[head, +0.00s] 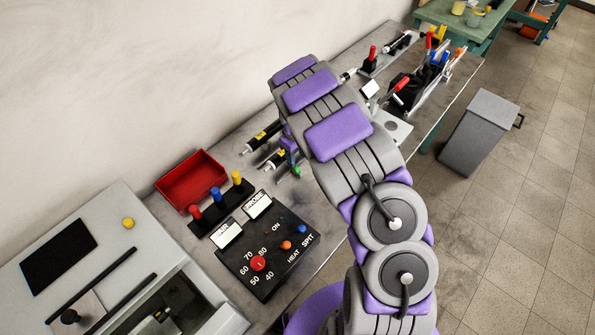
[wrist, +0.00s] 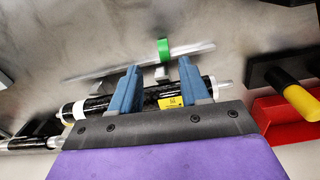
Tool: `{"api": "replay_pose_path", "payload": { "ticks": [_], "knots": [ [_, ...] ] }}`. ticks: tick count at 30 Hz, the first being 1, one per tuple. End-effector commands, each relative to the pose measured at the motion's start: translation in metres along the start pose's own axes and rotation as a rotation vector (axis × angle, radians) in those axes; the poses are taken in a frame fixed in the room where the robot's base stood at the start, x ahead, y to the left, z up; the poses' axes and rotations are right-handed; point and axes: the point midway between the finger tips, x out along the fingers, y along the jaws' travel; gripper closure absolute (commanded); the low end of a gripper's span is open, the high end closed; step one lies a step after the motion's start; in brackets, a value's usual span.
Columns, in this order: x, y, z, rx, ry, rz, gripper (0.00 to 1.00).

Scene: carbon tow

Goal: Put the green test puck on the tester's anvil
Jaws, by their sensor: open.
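A small bright green piece (wrist: 164,50) sits around a pale rod in the wrist view; it also shows in the head view (head: 296,170). I cannot tell for sure whether it is the test puck. My gripper (wrist: 158,74) is open, its two blue fingers apart and pointing toward the rod. The green piece lies just beyond the fingertips, roughly between them. A black tube with a yellow label (wrist: 171,102) passes under the fingers. In the head view my arm hides most of the gripper. No anvil is clearly recognisable; a grey plate with a round spot (head: 391,126) is partly behind my arm.
A red tray (head: 191,181), a black holder with red, blue and yellow handles (head: 216,194) and a black dial box (head: 268,245) stand left of my arm. A grey machine (head: 110,250) is at lower left. A black rack (head: 405,90) stands beyond my arm.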

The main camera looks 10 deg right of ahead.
Motion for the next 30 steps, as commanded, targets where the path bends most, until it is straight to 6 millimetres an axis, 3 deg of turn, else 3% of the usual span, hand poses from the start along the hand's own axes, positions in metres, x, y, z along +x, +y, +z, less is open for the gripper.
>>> {"api": "replay_pose_path", "payload": {
  "ticks": [8,16,24,30],
  "knots": [
    [0.016,0.000,-0.002,0.000,0.000,0.003,0.54],
    [0.054,0.002,-0.003,0.000,0.000,-0.003,0.54],
    [0.056,0.000,-0.004,0.000,0.001,0.000,0.54],
    [0.056,0.000,-0.005,0.000,0.001,0.001,0.73]
  ]
}}
